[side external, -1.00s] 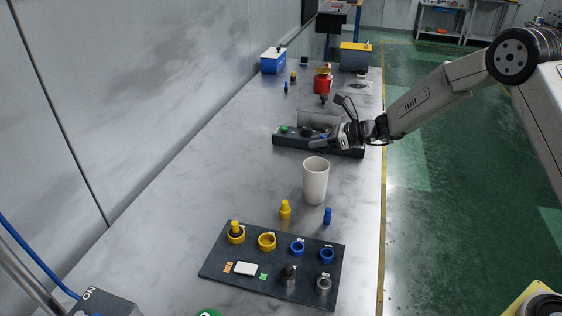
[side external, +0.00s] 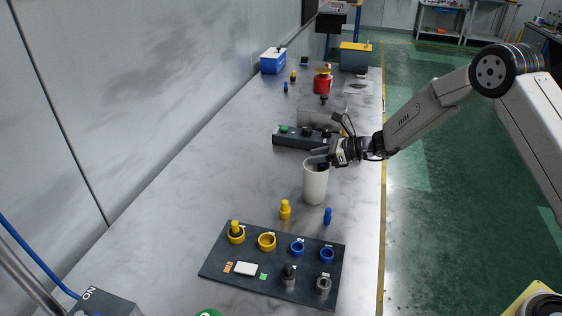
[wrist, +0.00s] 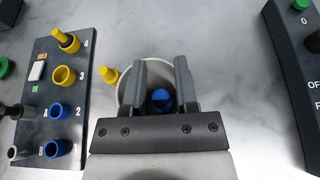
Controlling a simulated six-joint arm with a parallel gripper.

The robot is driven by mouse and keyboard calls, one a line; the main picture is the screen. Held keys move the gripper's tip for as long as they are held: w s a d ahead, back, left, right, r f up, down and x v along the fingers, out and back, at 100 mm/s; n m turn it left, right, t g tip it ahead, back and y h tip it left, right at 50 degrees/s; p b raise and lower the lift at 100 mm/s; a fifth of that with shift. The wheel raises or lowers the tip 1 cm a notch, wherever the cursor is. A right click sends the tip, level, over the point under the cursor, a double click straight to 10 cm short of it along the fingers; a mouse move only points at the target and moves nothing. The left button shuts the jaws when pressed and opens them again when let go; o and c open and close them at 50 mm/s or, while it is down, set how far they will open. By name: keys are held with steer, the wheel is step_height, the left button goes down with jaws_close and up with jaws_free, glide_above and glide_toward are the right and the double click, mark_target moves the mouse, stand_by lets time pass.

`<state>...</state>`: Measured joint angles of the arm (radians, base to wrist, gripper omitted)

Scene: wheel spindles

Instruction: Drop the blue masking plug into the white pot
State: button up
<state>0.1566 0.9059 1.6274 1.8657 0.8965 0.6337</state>
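The white pot (side external: 315,186) stands upright on the bench. My gripper (side external: 321,158) is right over its mouth, with the fingertips at or just inside the rim. In the wrist view the pot's rim (wrist: 122,88) shows behind my two fingers (wrist: 161,75). A blue plug (wrist: 162,101) shows between the fingers, within the pot's outline. Gaps show on both sides of it, and the fingers look open. Its exact depth in the pot is hard to tell. Another blue plug (side external: 327,216) stands on the bench in front of the pot.
A yellow plug (side external: 285,210) stands close to the pot. A dark board (side external: 216,271) with yellow and blue rings lies nearer the camera. A dark switch box (side external: 290,139) lies behind the pot. Bare bench is to the pot's left.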

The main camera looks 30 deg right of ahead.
steer(key=shift+o, duration=1.1)
steer(key=v, duration=0.7)
steer(key=shift+s+d+r, duration=0.2)
steer(key=shift+s+d, duration=0.05)
steer(key=s+a+f+n+g+h, duration=0.1)
steer(key=s+a+n+g, duration=0.15)
steer(key=s+n, duration=0.3)
steer(key=s+a+n+g+h, duration=0.1)
steer(key=s+a+n+g, duration=0.1)
steer(key=s+n+g, duration=0.4)
steer(key=s+d+r+n+t+h, duration=0.1)
steer(key=s+d+n+h, duration=0.2)
steer(key=s+n+h, duration=0.4)
steer(key=s+n, duration=0.8)
steer(key=shift+d+h, duration=0.2)
steer(key=shift+h, duration=0.1)
